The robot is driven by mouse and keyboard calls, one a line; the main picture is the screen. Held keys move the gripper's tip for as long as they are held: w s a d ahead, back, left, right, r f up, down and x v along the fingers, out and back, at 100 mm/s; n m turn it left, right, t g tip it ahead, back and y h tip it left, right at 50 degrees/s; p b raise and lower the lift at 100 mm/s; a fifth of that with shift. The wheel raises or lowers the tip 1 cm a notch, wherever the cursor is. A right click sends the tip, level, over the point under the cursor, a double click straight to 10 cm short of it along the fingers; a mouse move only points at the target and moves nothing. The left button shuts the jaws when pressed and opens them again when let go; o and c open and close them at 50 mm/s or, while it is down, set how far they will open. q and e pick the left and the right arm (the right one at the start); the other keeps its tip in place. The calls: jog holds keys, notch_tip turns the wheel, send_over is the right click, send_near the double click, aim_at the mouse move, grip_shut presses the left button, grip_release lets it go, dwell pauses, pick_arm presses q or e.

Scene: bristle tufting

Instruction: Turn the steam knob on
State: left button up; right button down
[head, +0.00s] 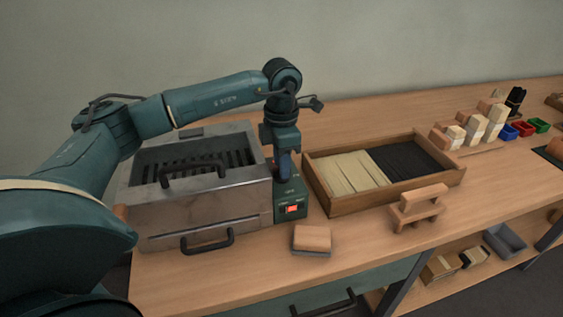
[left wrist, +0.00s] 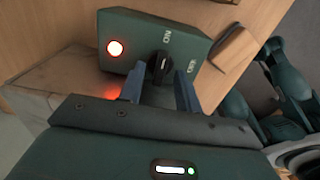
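The steam knob (left wrist: 160,66) is a black dial on the face of a dark green control box (left wrist: 205,38), with an ON and an OFF label beside it. A round red lamp (left wrist: 115,48) glows on the same face. In the head view the box (head: 291,193) stands at the right end of the steel steamer (head: 200,205), its red light lit. My left gripper (head: 285,165) points down over the box and hides the knob there. In the left wrist view its open fingers (left wrist: 160,84) stand apart, one on each side of the knob, with gaps visible. My right gripper is not in view.
A wooden tray (head: 320,195) with pale and black bristles stands right of the box. A wooden block (head: 312,239) lies in front, and a wooden stand (head: 418,206) is further right. Small coloured bins sit at the far right.

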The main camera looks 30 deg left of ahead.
pick_arm(q)
notch_tip(320, 180, up, 13)
jog(key=shift+f, duration=0.2)
jog(key=shift+d, duration=0.1)
dwell(0.5)
